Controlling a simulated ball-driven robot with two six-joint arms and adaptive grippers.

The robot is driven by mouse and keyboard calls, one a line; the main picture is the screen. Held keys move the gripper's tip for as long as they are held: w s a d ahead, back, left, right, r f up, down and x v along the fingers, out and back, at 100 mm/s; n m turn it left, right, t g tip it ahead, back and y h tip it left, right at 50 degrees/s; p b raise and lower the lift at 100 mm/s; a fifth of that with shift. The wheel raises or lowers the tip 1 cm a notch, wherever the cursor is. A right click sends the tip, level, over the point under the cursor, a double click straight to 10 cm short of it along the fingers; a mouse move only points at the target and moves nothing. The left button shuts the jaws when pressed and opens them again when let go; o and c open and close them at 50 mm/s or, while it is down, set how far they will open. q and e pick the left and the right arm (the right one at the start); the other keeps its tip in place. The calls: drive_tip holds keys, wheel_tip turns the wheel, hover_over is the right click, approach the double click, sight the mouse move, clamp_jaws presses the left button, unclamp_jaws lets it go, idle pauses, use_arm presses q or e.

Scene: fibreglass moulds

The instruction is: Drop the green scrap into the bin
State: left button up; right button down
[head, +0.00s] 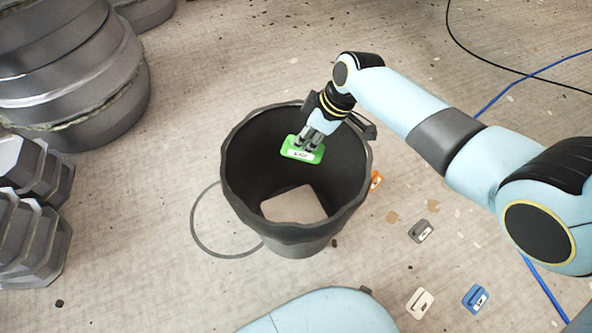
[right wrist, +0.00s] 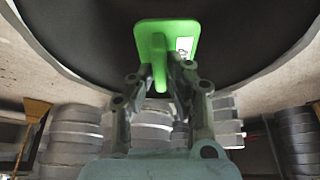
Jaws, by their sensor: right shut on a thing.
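The green scrap (head: 292,153) is a small flat piece with a white label. My right gripper (head: 312,138) is shut on it and holds it over the mouth of the bin. The scrap (right wrist: 155,38) also shows in the right wrist view, between the fingertips of the right gripper (right wrist: 160,85). The bin (head: 234,205) is dark and round with an uneven rim, and stands upright on the floor. A pale flat piece (head: 294,205) lies inside it. My left gripper is not in view.
Orange (head: 376,181), grey (head: 421,231), white (head: 419,302) and blue (head: 475,298) scraps lie on the floor right of the bin. Dark stacked moulds (head: 75,75) stand at the left. A blue cable (head: 510,92) crosses the floor at the right.

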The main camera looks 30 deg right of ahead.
drive_tip(key=shift+f+b, duration=0.8)
drive_tip(key=shift+f, duration=0.45)
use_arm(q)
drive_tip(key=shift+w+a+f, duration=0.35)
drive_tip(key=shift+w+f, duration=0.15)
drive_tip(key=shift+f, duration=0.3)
use_arm(e)
drive_tip(key=c, duration=1.2)
unclamp_jaws()
drive_tip(key=shift+r, duration=0.1)
drive_tip(key=v, duration=1.2)
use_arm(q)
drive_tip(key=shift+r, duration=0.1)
